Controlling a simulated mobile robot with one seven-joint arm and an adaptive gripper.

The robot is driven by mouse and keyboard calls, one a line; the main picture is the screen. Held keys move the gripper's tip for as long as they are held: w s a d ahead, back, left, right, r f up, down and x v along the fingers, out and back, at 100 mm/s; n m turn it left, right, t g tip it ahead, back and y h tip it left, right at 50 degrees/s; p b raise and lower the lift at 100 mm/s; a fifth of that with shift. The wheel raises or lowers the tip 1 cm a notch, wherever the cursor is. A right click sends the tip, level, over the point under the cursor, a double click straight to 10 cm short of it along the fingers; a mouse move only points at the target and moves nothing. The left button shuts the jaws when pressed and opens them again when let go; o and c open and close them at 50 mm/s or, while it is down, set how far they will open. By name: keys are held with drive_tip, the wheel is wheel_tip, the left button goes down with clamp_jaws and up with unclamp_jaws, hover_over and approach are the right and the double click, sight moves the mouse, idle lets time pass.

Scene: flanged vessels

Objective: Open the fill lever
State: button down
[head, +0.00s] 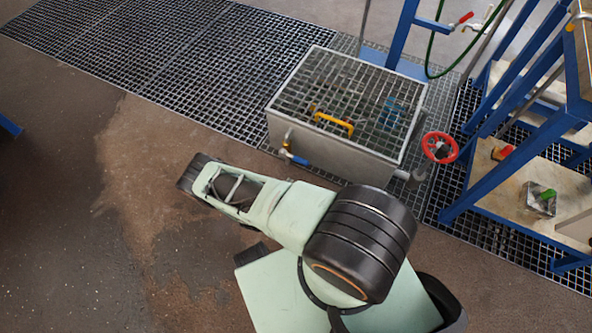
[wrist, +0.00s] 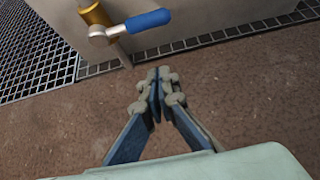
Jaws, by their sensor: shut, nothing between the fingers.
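A valve lever with a blue handle (wrist: 148,20) shows at the top of the wrist view, on a brass fitting (wrist: 95,13) at the grey vessel's side. The handle points right and slightly up in that picture. In the head view the same blue lever (head: 293,157) sits low on the vessel's near left side. No label shows which lever is the fill lever. My gripper (wrist: 158,88) is shut and empty, with its fingertips below the blue handle in the picture and apart from it. I cannot make out its fingers in the head view.
A blue frame with shelves (head: 500,168) stands further right.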

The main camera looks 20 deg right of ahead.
sight(296, 158)
drive_tip(key=b+x, duration=0.2)
drive_tip(key=x, duration=0.3)
drive_tip(key=b+x, duration=0.3)
drive_tip(key=x, duration=0.2)
drive_tip(key=shift+d+f, duration=0.15)
drive_tip(key=shift+f, duration=0.3)
drive_tip(key=shift+w+d+r, duration=0.15)
drive_tip(key=shift+r, duration=1)
drive_tip(key=shift+w+d+r, duration=0.15)
drive_tip(key=shift+r, duration=1)
drive_tip(key=shift+s+r+p, duration=0.1)
drive_tip(key=shift+r+p, duration=0.05)
drive_tip(key=shift+p, duration=0.25)
